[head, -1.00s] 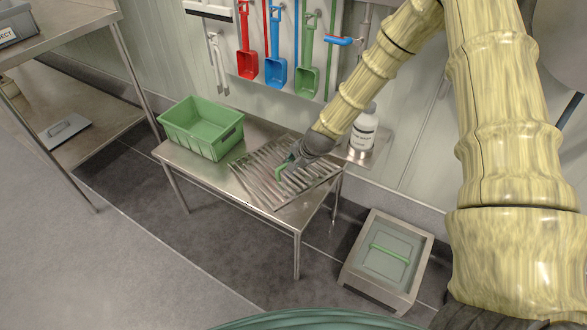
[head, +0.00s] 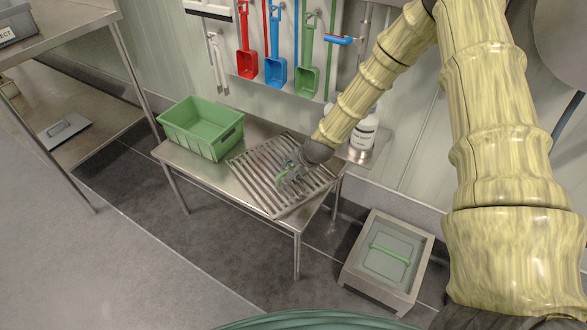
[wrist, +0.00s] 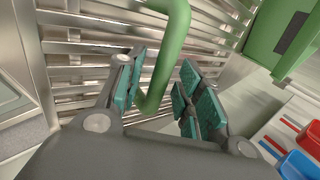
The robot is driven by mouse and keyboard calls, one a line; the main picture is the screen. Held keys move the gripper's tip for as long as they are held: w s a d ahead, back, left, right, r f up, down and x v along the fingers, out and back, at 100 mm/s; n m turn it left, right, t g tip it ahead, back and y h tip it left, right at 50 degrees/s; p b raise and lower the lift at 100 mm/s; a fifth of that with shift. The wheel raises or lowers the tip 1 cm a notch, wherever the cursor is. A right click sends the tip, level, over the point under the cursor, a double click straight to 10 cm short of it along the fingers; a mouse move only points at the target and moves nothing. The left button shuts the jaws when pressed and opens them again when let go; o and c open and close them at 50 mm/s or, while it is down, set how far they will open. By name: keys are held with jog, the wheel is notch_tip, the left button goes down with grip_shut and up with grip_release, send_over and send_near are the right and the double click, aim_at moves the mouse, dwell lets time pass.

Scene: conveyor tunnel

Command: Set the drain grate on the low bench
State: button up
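The drain grate (head: 262,180), a slatted metal panel with a green handle (wrist: 172,50), lies on the right part of the low bench (head: 190,165). It looks flat, with its front corner close to the bench's front edge. My gripper (head: 287,178) is over the grate at its handle. In the wrist view my gripper (wrist: 158,95) has its teal-padded fingers spread, with the handle between them and a gap visible beside it. The fingers partly hide the handle in the head view.
A green crate (head: 203,128) stands on the bench's left part. A white bottle (head: 364,132) stands behind the grate on the right. A lidded floor box (head: 388,255) is right of the bench. Scoops hang on the wall. A steel table (head: 75,30) is at left.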

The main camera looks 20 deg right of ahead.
jog(key=shift+r, duration=0.1)
jog(key=p+v, duration=0.1)
jog(key=v, duration=1.1)
jog(key=s+a+f+n, duration=0.1)
jog(key=s+f, duration=0.2)
jog(key=s+f+n+g, duration=0.1)
jog(key=s+f, duration=0.2)
jog(key=s+a+f+n+g, duration=0.1)
jog(key=s+f, duration=0.2)
jog(key=shift+s+a+n+h, duration=0.1)
jog(key=shift+a+n+h, duration=0.2)
jog(key=shift+a+n, duration=0.1)
jog(key=s+a+f+n+g, duration=0.1)
jog(key=s+f+n, duration=0.2)
jog(key=s, duration=0.6)
jog(key=s+a+f+n+g, duration=0.1)
jog(key=s+f+n, duration=0.3)
jog(key=s, duration=0.6)
jog(key=s+a+f+n+g+h, duration=0.1)
jog(key=s+f, duration=0.4)
jog(key=s, duration=0.5)
jog(key=n+g, duration=0.1)
jog(key=n, duration=0.1)
jog(key=shift+s+a+n, duration=0.25)
jog(key=shift+a+n, duration=0.1)
jog(key=shift+n, duration=0.05)
